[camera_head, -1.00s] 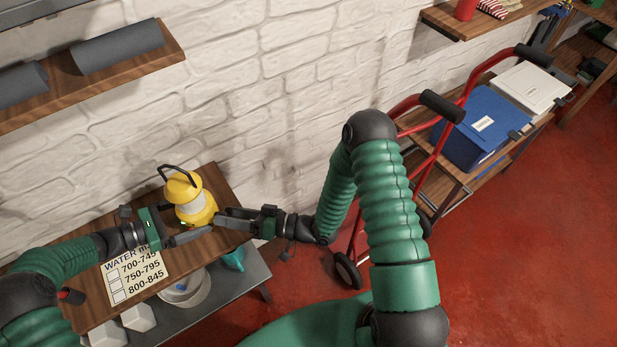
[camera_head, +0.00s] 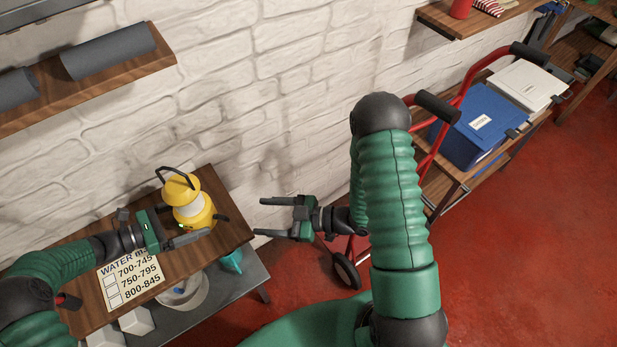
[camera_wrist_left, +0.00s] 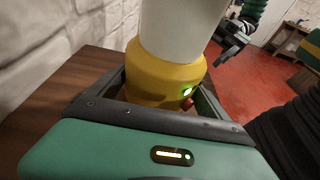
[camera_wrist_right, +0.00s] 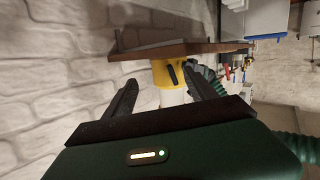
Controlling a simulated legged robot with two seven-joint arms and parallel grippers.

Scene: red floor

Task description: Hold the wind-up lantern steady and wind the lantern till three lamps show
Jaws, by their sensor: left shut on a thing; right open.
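The wind-up lantern (camera_head: 188,206) stands upright on the wooden shelf top, yellow with a pale middle and a dark handle on top. My left gripper (camera_head: 190,233) is shut around its yellow base, which shows between the fingers in the left wrist view (camera_wrist_left: 160,82). A green light (camera_wrist_left: 187,91) glows on the base, with a small red part below it; I cannot tell how many lamps are lit. A dark crank-like part (camera_head: 221,217) sticks out at the lantern's right side. My right gripper (camera_head: 260,217) is open and empty, apart from the lantern, to its right.
A card with printed number ranges (camera_head: 131,281) lies on the wooden top (camera_head: 228,205) by my left arm. A red hand truck (camera_head: 432,150) and a blue box (camera_head: 482,125) stand right. Brick wall lies behind.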

